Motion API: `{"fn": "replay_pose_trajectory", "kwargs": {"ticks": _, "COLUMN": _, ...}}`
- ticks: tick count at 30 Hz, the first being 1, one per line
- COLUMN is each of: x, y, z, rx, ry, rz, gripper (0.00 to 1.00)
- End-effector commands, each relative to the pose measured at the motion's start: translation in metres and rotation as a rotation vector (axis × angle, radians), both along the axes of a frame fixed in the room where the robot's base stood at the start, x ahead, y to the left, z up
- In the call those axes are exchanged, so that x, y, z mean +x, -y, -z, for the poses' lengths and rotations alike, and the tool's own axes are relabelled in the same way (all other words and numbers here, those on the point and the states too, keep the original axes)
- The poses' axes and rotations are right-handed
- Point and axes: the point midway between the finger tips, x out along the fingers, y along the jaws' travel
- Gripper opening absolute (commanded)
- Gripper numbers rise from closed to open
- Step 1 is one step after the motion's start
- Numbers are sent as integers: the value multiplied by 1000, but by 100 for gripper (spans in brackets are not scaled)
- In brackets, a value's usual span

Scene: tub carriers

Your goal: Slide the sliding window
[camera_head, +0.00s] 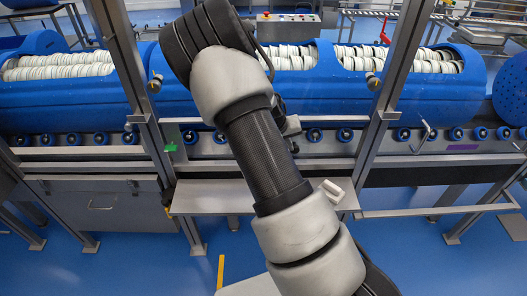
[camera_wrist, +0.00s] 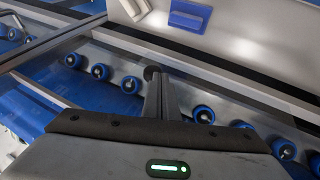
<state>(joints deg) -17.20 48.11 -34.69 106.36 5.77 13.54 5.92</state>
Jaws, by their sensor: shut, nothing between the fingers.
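A grey metal frame (camera_head: 393,85) with upright posts stands in front of the blue tubs in the head view. I take the sliding window to be in its opening behind my arm, but I cannot make out its pane or edges for certain. A small white bracket (camera_head: 331,190) sits at the right end of the lower ledge. My arm crosses the opening and hides much of it, and my gripper is mostly hidden there. In the wrist view my gripper (camera_wrist: 160,78) is shut and empty, its dark fingers over the roller track. I cannot tell whether it touches anything.
Blue tubs (camera_head: 75,105) filled with pale round items stand behind the frame. Blue rollers (camera_head: 315,135) run along the track below them. A light ledge (camera_head: 215,200) crosses the frame's lower part. A grey cabinet (camera_head: 100,205) stands at left. Blue floor is open in front.

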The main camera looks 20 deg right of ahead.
Motion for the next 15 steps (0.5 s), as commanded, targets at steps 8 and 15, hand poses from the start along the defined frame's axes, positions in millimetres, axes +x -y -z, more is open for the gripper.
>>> {"fn": "replay_pose_trajectory", "kwargs": {"ticks": 8, "x": -28, "y": 79, "z": 5, "rx": 1, "ry": 1, "rz": 6, "gripper": 0}}
{"fn": "replay_pose_trajectory", "kwargs": {"ticks": 15, "x": -41, "y": 118, "z": 3, "rx": 1, "ry": 1, "rz": 4, "gripper": 0}}
